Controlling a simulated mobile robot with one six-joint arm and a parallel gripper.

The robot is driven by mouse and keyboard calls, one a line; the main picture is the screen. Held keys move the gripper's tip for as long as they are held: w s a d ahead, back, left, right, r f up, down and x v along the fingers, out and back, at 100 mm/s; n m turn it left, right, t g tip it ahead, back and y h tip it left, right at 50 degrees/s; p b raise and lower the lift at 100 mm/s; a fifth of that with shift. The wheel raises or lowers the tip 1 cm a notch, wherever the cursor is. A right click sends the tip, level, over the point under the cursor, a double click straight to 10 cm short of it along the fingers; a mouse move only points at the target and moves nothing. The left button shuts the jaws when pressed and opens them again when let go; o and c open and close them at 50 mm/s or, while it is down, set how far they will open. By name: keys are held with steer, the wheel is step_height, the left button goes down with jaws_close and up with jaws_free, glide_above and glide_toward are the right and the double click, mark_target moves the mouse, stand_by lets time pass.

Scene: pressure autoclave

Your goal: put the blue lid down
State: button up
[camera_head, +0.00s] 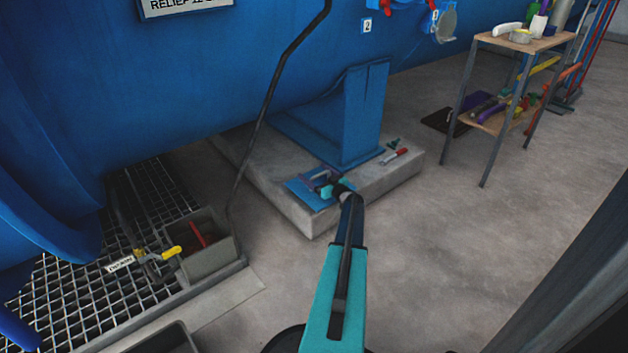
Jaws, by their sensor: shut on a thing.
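The blue lid (307,196) is a flat blue plate with a purplish handle (322,177) on top. It is at the left part of the concrete plinth (291,205), in front of the blue support foot. My gripper (328,188) is at the lid's right side, shut on its handle. The fingertips are small and partly hidden by the wrist. I cannot tell whether the lid touches the plinth or hangs just above it.
A grey open box (207,250) stands by the floor grating (70,275) at left. A cluttered shelf stand (490,120) is at the upper right. The floor between is clear.

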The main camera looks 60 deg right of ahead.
steer(key=shift+f, duration=0.35)
steer(key=o, duration=1.7)
steer(key=shift+f, duration=0.2)
steer(key=shift+c, duration=0.2)
steer(key=shift+s+r, duration=0.1)
steer(key=shift+r, duration=0.05)
steer(key=shift+s+a, duration=0.1)
steer(key=shift+s, duration=0.15)
steer(key=p+v, duration=0.3)
steer(key=v, duration=0.6)
steer(key=shift+s+a+r+p, duration=0.1)
steer(key=shift+s+r+p, duration=0.1)
steer(key=shift+p, duration=0.1)
steer(key=shift+f+v, duration=0.2)
steer(key=shift+v, duration=0.75)
